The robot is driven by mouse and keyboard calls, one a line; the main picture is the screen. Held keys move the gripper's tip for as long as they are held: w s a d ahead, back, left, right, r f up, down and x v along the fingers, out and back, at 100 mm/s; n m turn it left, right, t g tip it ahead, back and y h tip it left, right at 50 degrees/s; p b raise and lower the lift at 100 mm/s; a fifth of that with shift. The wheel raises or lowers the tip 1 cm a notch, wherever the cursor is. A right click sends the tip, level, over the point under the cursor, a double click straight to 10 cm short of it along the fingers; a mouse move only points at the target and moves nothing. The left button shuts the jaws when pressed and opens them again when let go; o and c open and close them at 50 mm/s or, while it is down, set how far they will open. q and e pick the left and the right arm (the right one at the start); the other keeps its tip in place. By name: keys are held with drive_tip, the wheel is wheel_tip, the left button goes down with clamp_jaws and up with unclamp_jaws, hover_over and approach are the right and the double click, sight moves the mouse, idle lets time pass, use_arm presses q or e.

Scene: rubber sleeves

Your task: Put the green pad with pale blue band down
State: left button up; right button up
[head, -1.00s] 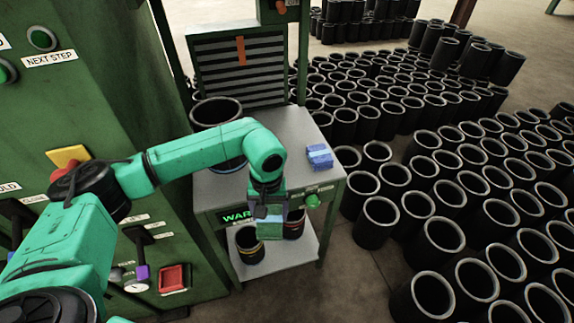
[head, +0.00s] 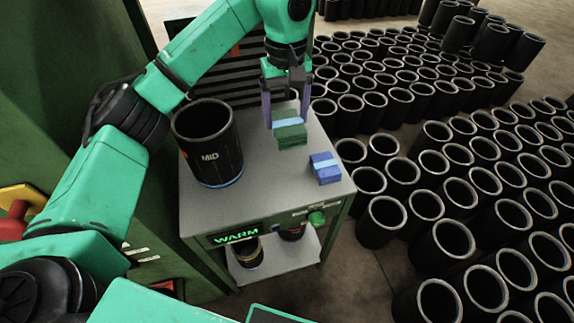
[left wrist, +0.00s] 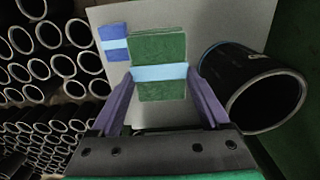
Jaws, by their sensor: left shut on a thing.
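The green pad with pale blue band (head: 291,136) is between the fingers of my left gripper (head: 287,122), over the grey table top (head: 240,190) near its right side. In the left wrist view the green pad (left wrist: 159,50) also shows, with its pale blue band across it between the purple fingers (left wrist: 160,88). I cannot tell whether its underside touches the table. A blue pad with a pale band (head: 325,168) lies on the table to the right and nearer. My right gripper does not show.
A black sleeve marked MID (head: 209,150) stands on the table left of the gripper. A shelf (head: 275,262) below holds more sleeves. Many black sleeves (head: 445,240) crowd the floor at right. The table's front middle is clear.

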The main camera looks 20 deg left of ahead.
sight(286, 133)
use_arm(q)
drive_tip(key=f, duration=0.4)
drive_tip(key=s+f, duration=0.1)
drive_tip(key=shift+d+f, duration=0.1)
drive_tip(key=shift+f, duration=0.3)
drive_tip(key=f, duration=0.5)
drive_tip(key=f+p, duration=0.1)
drive_tip(key=f, duration=0.1)
drive_tip(key=shift+w+f, duration=0.15)
drive_tip(key=shift+w, duration=0.25)
wheel_tip(286, 133, down, 4)
drive_tip(key=shift+r+p, duration=0.1)
drive_tip(key=shift+p, duration=0.25)
drive_tip(key=shift+f, duration=0.2)
drive_tip(key=shift+f+b, duration=0.2)
drive_tip(key=shift+b, duration=0.1)
drive_tip(key=o, duration=1.2)
drive_tip(key=shift+r, duration=0.1)
drive_tip(key=shift+c, duration=0.2)
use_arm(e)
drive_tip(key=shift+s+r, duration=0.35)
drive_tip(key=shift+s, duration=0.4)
use_arm(q)
drive_tip(key=shift+r, duration=0.15)
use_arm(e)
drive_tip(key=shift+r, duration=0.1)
